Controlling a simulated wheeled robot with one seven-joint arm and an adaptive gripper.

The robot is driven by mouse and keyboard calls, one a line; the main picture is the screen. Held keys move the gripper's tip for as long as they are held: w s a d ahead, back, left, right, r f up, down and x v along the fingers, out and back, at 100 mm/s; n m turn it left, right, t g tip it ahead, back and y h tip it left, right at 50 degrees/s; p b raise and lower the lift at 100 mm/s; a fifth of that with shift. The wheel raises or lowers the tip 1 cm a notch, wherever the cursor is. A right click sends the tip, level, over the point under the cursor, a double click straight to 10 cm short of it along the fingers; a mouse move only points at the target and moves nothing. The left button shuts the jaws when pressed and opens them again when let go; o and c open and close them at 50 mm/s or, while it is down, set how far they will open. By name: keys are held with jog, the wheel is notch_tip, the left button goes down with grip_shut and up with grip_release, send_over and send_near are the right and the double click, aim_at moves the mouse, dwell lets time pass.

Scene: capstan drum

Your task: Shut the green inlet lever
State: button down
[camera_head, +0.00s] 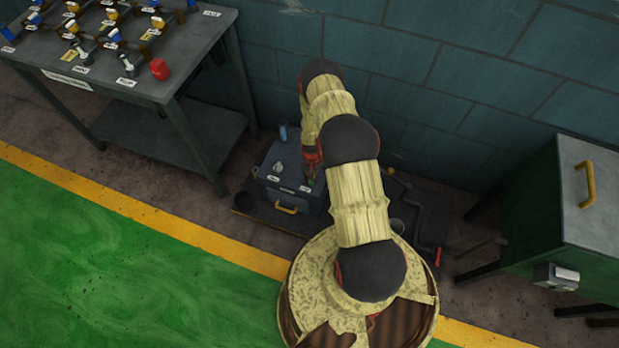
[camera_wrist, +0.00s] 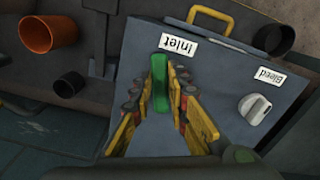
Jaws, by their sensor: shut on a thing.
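The green inlet lever (camera_wrist: 160,84) sits on the top face of a blue-grey box (camera_wrist: 215,66), just below the "Inlet" label (camera_wrist: 179,45) in the wrist view. My gripper (camera_wrist: 163,92) has its yellow fingers on either side of the lever and is shut on it. The lever lies roughly upright in the wrist picture; its pivot is hidden between the fingers. In the head view the box (camera_head: 290,180) stands on the floor by the wall, with my gripper (camera_head: 312,175) over its right side. There only a small bit of green shows.
A pale bleed knob (camera_wrist: 255,107) is right of the lever, beside its "Bleed" label. The box has a yellow handle (camera_head: 286,209). A workbench (camera_head: 130,80) with valves stands left, a green cabinet (camera_head: 560,220) right. Cups (camera_wrist: 50,35) lie near the box.

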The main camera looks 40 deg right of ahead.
jog(key=n, duration=0.1)
jog(key=d+n, duration=0.1)
jog(key=n, duration=0.2)
jog(key=shift+s+d+n+b, duration=0.25)
jog(key=shift+s+n+b, duration=0.15)
jog(key=n, duration=0.1)
jog(key=d+n, duration=0.1)
jog(key=n, duration=0.1)
jog(key=shift+d+n+b, duration=0.15)
jog(key=shift+n+b, duration=0.15)
jog(key=shift+b, duration=0.1)
jog(key=n, duration=0.2)
jog(key=d+n, duration=0.1)
jog(key=n, duration=0.1)
jog(key=shift+d+b, duration=0.15)
jog(key=shift+b, duration=0.25)
jog(key=shift+w+d+n, duration=0.25)
jog(key=shift+d+n, duration=0.1)
jog(key=shift+n, duration=0.55)
jog(key=c, duration=1.7)
grip_release()
jog(key=shift+c, duration=0.2)
jog(key=shift+r, duration=0.1)
